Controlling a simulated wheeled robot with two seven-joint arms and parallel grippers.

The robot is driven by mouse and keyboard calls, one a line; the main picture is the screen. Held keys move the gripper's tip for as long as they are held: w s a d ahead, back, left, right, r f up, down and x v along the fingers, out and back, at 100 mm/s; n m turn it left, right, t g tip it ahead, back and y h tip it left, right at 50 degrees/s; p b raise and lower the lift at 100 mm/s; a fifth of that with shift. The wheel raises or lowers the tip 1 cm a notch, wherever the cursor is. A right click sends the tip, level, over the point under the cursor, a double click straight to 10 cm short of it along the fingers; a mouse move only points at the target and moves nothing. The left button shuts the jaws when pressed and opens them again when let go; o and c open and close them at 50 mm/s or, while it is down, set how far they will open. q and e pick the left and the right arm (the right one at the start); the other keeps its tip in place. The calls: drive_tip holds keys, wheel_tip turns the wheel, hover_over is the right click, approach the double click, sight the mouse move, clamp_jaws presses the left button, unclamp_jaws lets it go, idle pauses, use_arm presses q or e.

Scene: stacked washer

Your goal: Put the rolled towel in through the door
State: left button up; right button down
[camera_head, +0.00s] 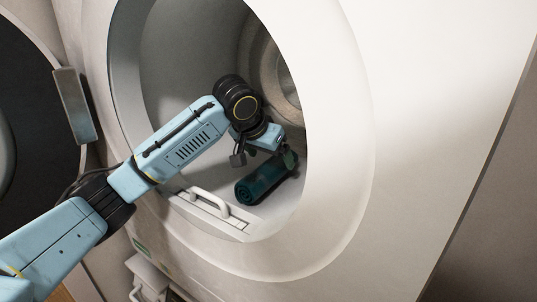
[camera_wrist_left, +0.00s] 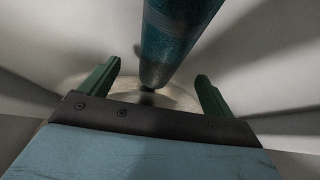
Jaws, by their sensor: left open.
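The rolled towel (camera_head: 262,182) is dark teal and lies inside the washer's round opening, on the lower inner surface near the front rim. My left arm reaches in through the opening, and my left gripper (camera_head: 289,157) is at the towel's far right end. In the left wrist view the towel (camera_wrist_left: 178,38) stands out ahead between and beyond the open fingers of the gripper (camera_wrist_left: 158,85). Neither finger visibly touches it. The round door (camera_head: 18,110) is swung open at the left. My right gripper is not in view.
The washer's pale front (camera_head: 420,110) surrounds the opening, with its rim close around my left arm. A white handle (camera_head: 208,202) sits at the lower lip of the opening. The drum's back (camera_head: 283,85) shows deeper inside, with free room above the towel.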

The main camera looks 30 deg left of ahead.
use_arm(q)
drive_tip(key=b+v, duration=0.1)
drive_tip(key=v, duration=1.2)
drive_tip(key=shift+r+b, duration=0.2)
drive_tip(key=shift+b, duration=0.2)
drive_tip(key=shift+s+f, duration=0.1)
